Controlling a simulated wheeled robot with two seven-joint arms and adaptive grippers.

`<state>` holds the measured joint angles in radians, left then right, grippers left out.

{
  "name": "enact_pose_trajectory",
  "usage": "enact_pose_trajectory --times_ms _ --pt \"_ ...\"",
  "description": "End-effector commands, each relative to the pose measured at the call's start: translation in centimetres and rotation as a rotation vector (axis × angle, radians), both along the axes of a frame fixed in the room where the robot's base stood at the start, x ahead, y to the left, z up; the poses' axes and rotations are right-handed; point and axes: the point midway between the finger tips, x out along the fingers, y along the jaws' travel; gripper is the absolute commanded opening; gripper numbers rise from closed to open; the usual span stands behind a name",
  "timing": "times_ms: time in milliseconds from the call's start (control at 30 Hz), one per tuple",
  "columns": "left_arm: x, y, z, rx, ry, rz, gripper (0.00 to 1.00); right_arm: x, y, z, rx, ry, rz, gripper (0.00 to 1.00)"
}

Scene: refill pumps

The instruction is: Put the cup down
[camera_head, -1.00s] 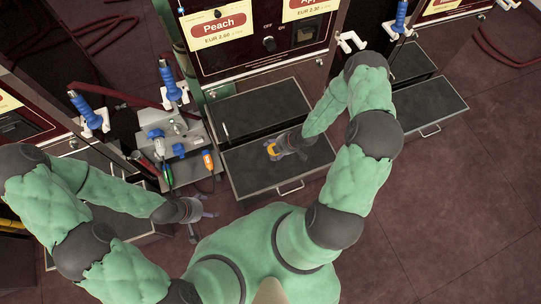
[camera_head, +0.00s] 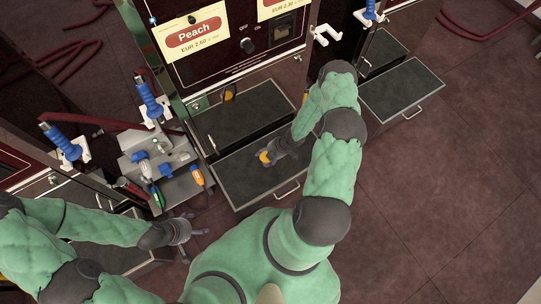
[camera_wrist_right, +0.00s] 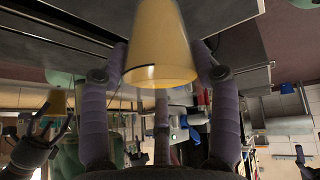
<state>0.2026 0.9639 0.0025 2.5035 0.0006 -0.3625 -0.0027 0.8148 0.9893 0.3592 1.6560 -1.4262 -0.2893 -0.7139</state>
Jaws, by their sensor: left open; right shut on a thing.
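A yellow cup (camera_head: 265,157) is held by my right gripper (camera_head: 272,152) over the dark pulled-out tray (camera_head: 245,183) below the Peach pump. In the right wrist view the cup (camera_wrist_right: 160,45) sits between the two purple fingers, which are shut on it. In the head view the forearm and gripper hide much of the cup. I cannot tell whether its base touches the tray. My left gripper (camera_head: 190,230) is open and empty, low at the left, apart from the cup.
The Peach pump (camera_head: 205,40) stands behind the tray. A grey unit with blue and orange parts (camera_head: 160,160) is left of it. A second tray (camera_head: 403,85) is to the right. A small yellowish spot (camera_head: 229,92), perhaps a reflection, shows behind the tray.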

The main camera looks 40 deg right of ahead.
Motion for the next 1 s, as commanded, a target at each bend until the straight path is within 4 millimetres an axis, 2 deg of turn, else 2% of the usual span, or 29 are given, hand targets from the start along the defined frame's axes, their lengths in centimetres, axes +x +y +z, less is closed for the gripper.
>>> enact_pose_trajectory --times_ms 200,367,667,900,1000 --pt "0.0 0.0 -2.3 0.000 0.000 0.000 0.76 1.6 -2.5 -3.4 -0.001 -0.001 0.000 0.11" --pt "0.0 0.0 -3.3 0.000 0.000 0.000 0.76 2.4 -3.9 -5.1 -0.002 -0.001 0.000 0.11" --pt "0.0 0.0 -4.0 0.000 -0.001 0.000 0.76 3.0 -4.8 -6.3 -0.002 0.000 -0.001 0.11" --pt "0.0 0.0 -5.4 0.000 0.000 0.000 0.76 3.0 -4.9 -9.3 -0.001 0.001 -0.001 0.11" --pt "0.0 0.0 -5.3 0.000 0.000 0.000 0.76 3.1 -5.0 -9.4 -0.002 0.000 -0.001 0.11"
